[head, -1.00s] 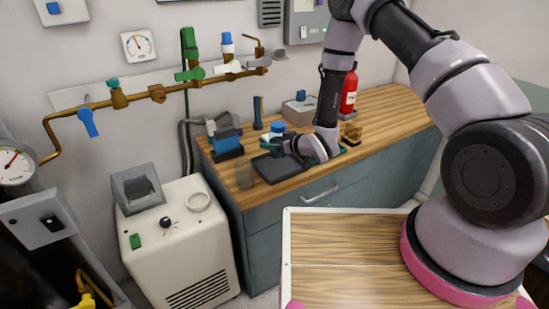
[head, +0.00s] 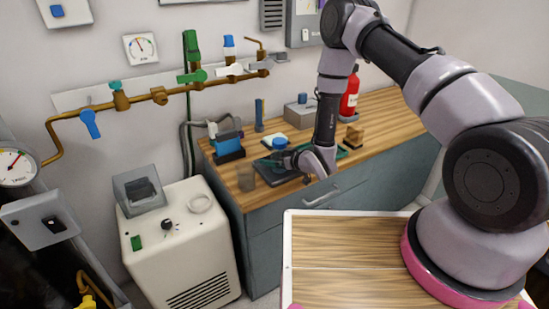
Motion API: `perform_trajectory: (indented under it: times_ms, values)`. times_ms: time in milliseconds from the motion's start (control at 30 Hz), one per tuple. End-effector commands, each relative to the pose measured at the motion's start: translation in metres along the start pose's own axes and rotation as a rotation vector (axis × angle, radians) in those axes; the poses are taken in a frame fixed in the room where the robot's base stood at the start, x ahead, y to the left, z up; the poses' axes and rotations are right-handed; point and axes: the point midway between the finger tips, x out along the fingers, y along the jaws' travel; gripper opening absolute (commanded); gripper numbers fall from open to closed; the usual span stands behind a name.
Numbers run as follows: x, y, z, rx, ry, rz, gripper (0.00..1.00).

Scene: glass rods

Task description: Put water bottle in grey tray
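The water bottle (head: 280,143) shows mostly as a blue cap, with its body largely hidden behind my gripper. My gripper (head: 284,158) is at the bottle and appears shut around it, though the fingers are small and partly hidden. The bottle looks upright, over the back part of the dark grey tray (head: 268,173) on the wooden counter. I cannot tell whether its base touches the tray.
A clear glass (head: 246,178) stands left of the tray, with a blue device (head: 228,145) behind it. The counter's (head: 390,110) right part is clear.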

Motion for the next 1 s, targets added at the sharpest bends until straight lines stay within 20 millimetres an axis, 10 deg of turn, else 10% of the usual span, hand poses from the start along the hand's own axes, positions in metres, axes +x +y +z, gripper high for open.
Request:
perform_trajectory:
  times_ms: [267, 700, 1000]
  values:
    - [-0.01, 0.001, -0.003, 0.002, -0.001, 0.002, 1.0]
    - [-0.098, 0.001, -0.002, 0.003, -0.002, 0.003, 1.0]
    - [-0.121, 0.0, -0.003, 0.0, 0.0, 0.0, 1.0]
